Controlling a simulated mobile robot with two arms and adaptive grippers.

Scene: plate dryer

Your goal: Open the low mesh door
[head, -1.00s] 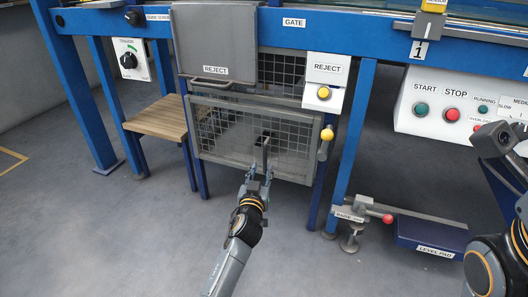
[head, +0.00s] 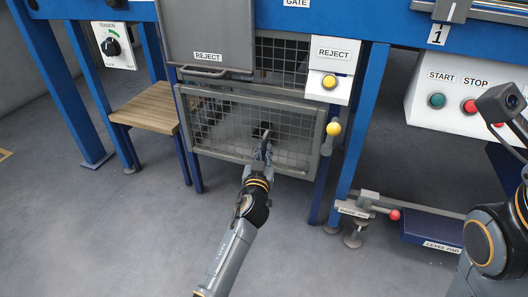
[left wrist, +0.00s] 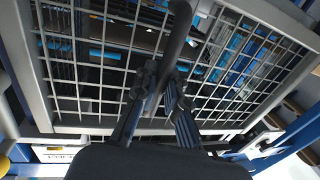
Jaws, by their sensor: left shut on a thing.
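The low mesh door (head: 222,160) is a grey-framed wire panel below the REJECT panel, and its mesh also fills the left wrist view (left wrist: 100,84). My left gripper (head: 264,156) is in front of the door's middle. Its two fingers (left wrist: 160,98) are shut on the dark door handle (left wrist: 178,35), which stands out from the mesh. A yellow knob (head: 333,128) is at the door's right edge. The door looks upright in its opening, but I cannot tell whether it is slightly ajar. My right arm is at the right edge, its fingertips not visible.
A wooden step (head: 146,108) stands left of the door. A blue post (head: 358,125) is on the right, with a clamp with a red knob (head: 394,214) and a blue level pad (head: 425,229) low beside it. The floor (head: 120,230) in front is clear.

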